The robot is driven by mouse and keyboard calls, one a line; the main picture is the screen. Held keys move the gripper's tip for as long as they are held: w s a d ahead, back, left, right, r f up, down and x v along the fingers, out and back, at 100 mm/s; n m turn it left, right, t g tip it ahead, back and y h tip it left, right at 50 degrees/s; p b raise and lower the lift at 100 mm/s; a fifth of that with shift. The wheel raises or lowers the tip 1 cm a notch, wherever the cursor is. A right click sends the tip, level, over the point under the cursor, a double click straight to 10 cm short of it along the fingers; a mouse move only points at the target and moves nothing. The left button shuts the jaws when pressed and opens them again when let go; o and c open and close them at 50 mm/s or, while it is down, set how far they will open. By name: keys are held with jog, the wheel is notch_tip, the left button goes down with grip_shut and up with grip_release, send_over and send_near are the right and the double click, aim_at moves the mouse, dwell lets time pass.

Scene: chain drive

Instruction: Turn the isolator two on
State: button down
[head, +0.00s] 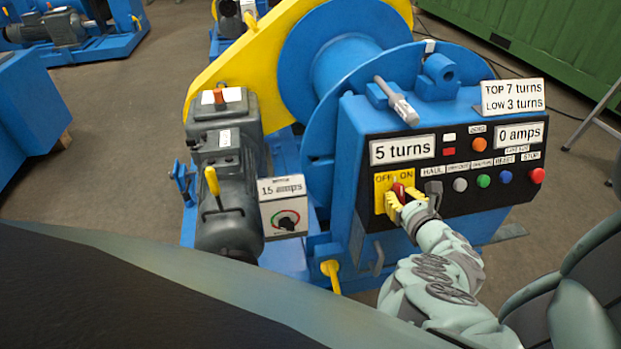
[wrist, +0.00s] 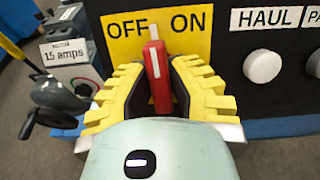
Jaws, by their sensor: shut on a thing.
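The isolator's red handle (head: 398,190) stands on a yellow plate (head: 381,182) marked OFF and ON, at the left of the black control panel. In the wrist view the handle (wrist: 156,72) is close to upright, its white-marked top between the two words on the plate (wrist: 121,44). My gripper (head: 402,199) is shut on the handle, with one ribbed yellow finger on each side; the fingers also show in the wrist view (wrist: 157,88). No label reading "two" is legible.
To the right of the handle are the HAUL control (head: 433,188) and several coloured buttons. Displays read 5 turns (head: 402,149) and 0 amps (head: 519,134). A 15 amps sign (head: 281,190) with a dial stands left, beside the grey motor (head: 228,225). A blue drum (head: 335,55) rises behind.

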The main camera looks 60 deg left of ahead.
jog(key=m+t+p, duration=0.1)
jog(key=m+p, duration=0.2)
jog(key=m, duration=0.3)
jog(key=shift+h, duration=0.4)
jog(key=shift+m+t+h+p, duration=0.5)
jog(key=shift+m+p, duration=0.7)
jog(key=shift+m, duration=1.2)
jog(key=shift+f, duration=0.1)
jog(key=c, duration=0.9)
grip_release()
jog(key=shift+s+d, duration=0.1)
jog(key=shift+v, duration=3.65)
